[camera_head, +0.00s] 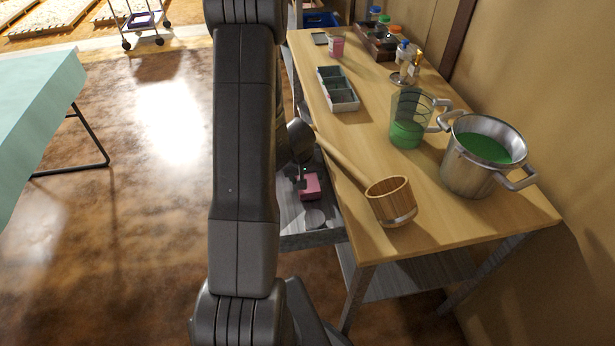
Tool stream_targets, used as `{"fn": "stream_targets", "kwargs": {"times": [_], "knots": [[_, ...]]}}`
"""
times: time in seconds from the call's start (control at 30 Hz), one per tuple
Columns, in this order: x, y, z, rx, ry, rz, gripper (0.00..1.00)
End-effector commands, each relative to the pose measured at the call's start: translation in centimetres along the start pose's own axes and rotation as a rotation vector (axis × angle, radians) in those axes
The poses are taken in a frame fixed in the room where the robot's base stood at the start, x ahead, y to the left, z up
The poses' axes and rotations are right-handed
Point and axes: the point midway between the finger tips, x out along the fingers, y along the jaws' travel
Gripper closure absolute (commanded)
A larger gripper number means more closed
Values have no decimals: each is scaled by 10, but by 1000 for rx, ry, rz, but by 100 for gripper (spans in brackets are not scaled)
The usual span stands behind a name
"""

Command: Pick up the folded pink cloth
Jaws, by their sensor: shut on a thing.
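The folded pink cloth (311,190) is a small pink block low in the open grey drawer (312,239) at the table's left side. My gripper (301,182) reaches down into the drawer from above and is shut on the cloth at its upper left. The fingers are small and dark here, and my arm hides part of the drawer. I cannot tell whether the cloth is clear of the drawer floor.
A pale round thing (315,217) lies in the drawer near the cloth. On the table (450,222) a wooden ladle (391,202) lies with its handle toward the drawer. A green-filled jug (407,132), a metal pot (470,170) and a divided tray (344,103) stand beyond.

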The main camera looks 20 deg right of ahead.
Motion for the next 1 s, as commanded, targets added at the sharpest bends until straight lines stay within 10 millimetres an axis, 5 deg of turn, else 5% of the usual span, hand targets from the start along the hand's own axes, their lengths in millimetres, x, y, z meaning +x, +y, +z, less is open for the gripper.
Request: {"fn": "stream_targets", "kwargs": {"times": [0.87, 1.0], "knots": [[-111, 12, -29, -2, 3, 0, 61], [-106, -11, -26, -8, 4, -2, 61]]}}
